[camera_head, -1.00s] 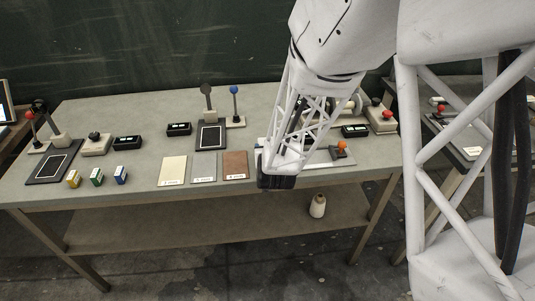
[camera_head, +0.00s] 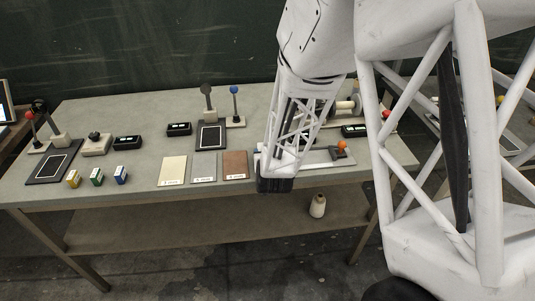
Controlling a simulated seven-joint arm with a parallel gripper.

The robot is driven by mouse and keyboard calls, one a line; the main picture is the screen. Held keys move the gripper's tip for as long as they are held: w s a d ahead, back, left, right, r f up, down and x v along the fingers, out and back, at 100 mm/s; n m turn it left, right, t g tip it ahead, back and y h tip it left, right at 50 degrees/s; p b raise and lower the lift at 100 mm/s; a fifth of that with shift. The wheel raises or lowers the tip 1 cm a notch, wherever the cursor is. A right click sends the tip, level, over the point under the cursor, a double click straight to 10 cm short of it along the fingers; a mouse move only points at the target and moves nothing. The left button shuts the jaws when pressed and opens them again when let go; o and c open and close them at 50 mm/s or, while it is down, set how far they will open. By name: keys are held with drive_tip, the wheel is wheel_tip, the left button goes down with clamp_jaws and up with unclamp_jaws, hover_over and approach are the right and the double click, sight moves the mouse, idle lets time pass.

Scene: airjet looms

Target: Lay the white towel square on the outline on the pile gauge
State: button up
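A flat off-white cloth (camera_head: 172,170) lies on the table, leftmost in a row with a grey cloth (camera_head: 204,166) and a brown cloth (camera_head: 235,165). Each has a small label at its front edge, too small to read surely. Two dark plates bear a white rectangular outline: one at the left (camera_head: 38,179) by a red-knobbed lever, one at the back middle (camera_head: 202,146) by a blue-knobbed lever. I cannot tell which is the pile gauge; both outlines look bare. My gripper (camera_head: 275,184) hangs at the table's front edge, right of the brown cloth. Its finger opening is hidden.
Yellow, green and blue blocks (camera_head: 97,177) stand at front left. Black display boxes (camera_head: 127,143) and a knobbed box (camera_head: 96,145) stand behind them. A light tray with an orange knob (camera_head: 342,145) is right of my gripper. A bobbin (camera_head: 318,206) sits on the lower shelf.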

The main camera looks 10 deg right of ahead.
drive_tip(key=shift+f, duration=0.15)
drive_tip(key=o, duration=0.9)
drive_tip(key=shift+o, duration=0.2)
drive_tip(key=shift+d+v, duration=0.2)
drive_tip(key=shift+v, duration=3.7)
